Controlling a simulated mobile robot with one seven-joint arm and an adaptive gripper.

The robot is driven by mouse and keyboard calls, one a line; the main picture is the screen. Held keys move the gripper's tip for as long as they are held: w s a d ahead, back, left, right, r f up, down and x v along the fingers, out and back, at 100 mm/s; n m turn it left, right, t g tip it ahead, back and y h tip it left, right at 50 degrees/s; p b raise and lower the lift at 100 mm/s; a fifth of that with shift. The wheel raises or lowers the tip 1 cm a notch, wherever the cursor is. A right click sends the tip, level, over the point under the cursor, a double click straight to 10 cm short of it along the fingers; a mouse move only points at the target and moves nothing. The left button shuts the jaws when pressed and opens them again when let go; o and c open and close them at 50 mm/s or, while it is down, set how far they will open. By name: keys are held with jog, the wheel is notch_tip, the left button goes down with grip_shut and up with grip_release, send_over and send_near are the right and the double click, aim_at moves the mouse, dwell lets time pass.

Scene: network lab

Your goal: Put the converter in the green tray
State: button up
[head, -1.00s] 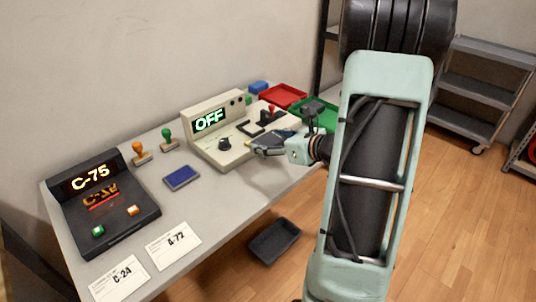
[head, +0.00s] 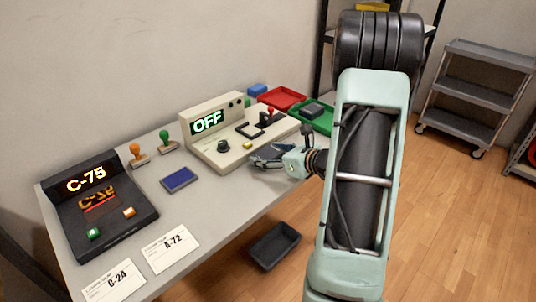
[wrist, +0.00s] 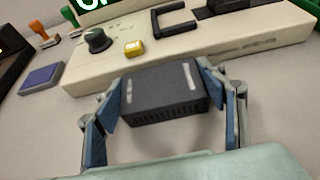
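The converter, a small black box (wrist: 165,95) with light strips on top and a vented front, sits between the two fingers of my gripper (wrist: 160,88) in the wrist view. The fingers press along its two sides. In the head view my gripper (head: 268,156) is low at the front edge of the beige console, and the converter is mostly hidden by the fingers. I cannot tell if it touches the table. The green tray (head: 324,127) lies behind and right of my gripper, partly hidden by my arm. A dark box (head: 312,110) lies in it.
The beige console (head: 213,146) shows OFF and has a knob, a yellow button (wrist: 134,48), a black bracket and a red-topped lever. A red tray (head: 282,97) lies beside the green one. A blue pad (head: 180,179), stamps and a C-75 display unit (head: 95,205) stand left.

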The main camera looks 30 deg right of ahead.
jog(key=o, duration=0.4)
jog(key=shift+o, duration=0.2)
